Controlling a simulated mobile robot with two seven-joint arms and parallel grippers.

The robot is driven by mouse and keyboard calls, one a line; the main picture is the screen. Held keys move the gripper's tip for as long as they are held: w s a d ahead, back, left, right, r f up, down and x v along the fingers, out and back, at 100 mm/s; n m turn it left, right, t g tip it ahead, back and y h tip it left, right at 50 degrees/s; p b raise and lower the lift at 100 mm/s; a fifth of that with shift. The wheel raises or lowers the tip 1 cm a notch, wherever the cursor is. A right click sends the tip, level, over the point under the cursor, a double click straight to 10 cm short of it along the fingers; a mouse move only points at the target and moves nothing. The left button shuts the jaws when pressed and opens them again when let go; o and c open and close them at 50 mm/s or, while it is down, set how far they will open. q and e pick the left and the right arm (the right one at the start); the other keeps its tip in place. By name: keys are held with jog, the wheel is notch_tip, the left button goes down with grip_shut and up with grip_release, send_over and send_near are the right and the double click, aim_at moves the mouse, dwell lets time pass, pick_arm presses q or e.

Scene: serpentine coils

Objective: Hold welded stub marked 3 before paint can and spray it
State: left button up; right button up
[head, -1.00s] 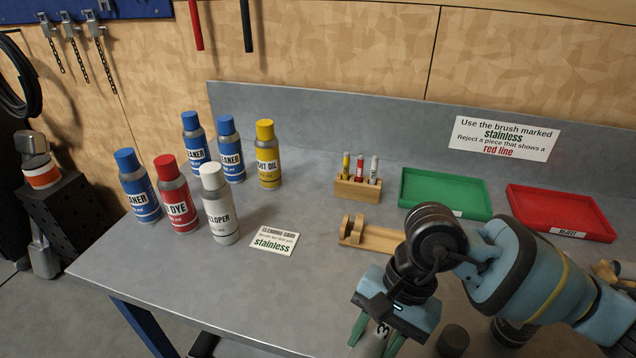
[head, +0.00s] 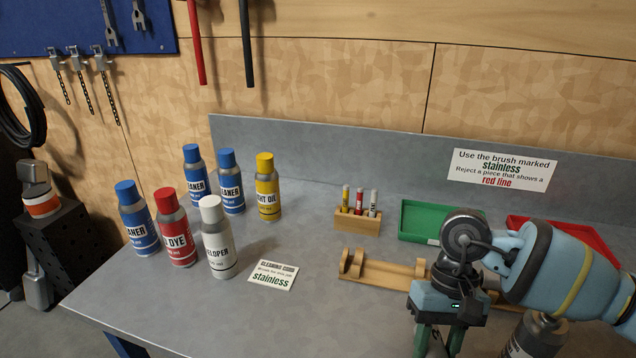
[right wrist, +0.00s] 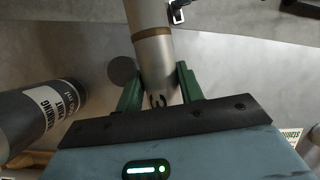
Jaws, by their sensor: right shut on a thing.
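My right gripper (head: 438,345) hangs over the bench at the bottom of the head view. In the right wrist view its green fingers (right wrist: 160,92) are shut on a grey metal stub (right wrist: 150,45) with a brownish weld ring. A dark mark on the stub lies between the fingers; I cannot read it clearly. The paint can (right wrist: 42,115), labelled marking paint, is left of the fingers in the wrist view, apart from the stub. In the head view the paint can (head: 530,338) is right of the gripper, partly cut off and covered by my arm. My left gripper is not in view.
Several spray cans (head: 176,228) stand at the bench's left. A card (head: 273,275), wooden marker block (head: 357,222) and wooden cradle (head: 385,268) lie mid-bench. Green (head: 415,221) and red (head: 517,221) trays are behind my arm. Bare bench lies front left.

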jog(key=shift+w+d+m, duration=0.15)
jog(key=shift+d+m, duration=0.25)
jog(key=shift+d, duration=1)
